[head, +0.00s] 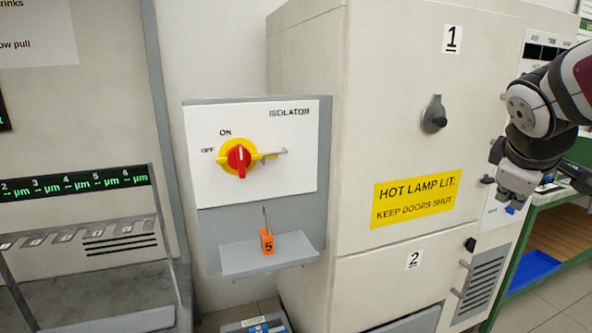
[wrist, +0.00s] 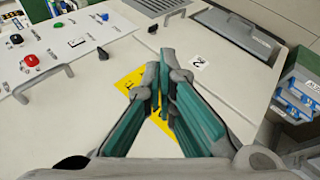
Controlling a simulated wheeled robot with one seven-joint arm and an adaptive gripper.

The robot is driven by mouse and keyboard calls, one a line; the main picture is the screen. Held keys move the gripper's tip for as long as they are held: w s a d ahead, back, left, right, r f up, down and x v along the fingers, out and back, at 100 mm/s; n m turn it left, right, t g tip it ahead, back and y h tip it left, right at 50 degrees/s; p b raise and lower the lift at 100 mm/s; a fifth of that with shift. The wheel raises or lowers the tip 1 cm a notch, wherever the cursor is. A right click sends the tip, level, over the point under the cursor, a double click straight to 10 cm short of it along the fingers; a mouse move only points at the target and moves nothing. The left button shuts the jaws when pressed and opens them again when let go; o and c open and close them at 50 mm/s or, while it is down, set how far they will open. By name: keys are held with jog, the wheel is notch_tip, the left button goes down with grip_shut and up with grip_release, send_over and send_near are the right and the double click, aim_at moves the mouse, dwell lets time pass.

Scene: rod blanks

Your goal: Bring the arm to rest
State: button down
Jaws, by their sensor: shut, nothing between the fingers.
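My gripper (head: 514,205) is at the right of the head view, beside the cream cabinet (head: 310,60), and hangs downward from my arm. In the wrist view my gripper (wrist: 160,70) has its two green-padded fingers brought together at the tips with nothing between them. The cabinet front fills most of the wrist view behind the fingers, tilted. The yellow hot lamp sign (head: 416,198) is on the cabinet door, and it also shows partly hidden behind the fingers in the wrist view (wrist: 128,80).
An isolator panel (head: 300,170) with a red and yellow switch (head: 238,158) is on the left. A green-framed bench (head: 510,255) with a blue tray (head: 533,266) stands at the right.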

jog(key=s+a+f+m+g+y, duration=0.3)
jog(key=s+a+f, duration=0.2)
jog(key=s+a, duration=0.7)
jog(key=s+a+f+m+g+y, duration=0.25)
jog(key=s+a+f, duration=0.25)
jog(key=s+a, duration=0.75)
notch_tip(320, 180, up, 19)
jog(key=s+d+t+p, duration=0.1)
jog(key=d+t+p, duration=0.1)
jog(key=p, duration=1.5)
jog(key=shift+s+d+m+t+p, duration=0.35)
jog(key=shift+s+t+p, duration=0.05)
jog(key=shift+t, duration=0.35)
jog(key=shift+r+y, duration=0.1)
jog(key=shift+y, duration=0.15)
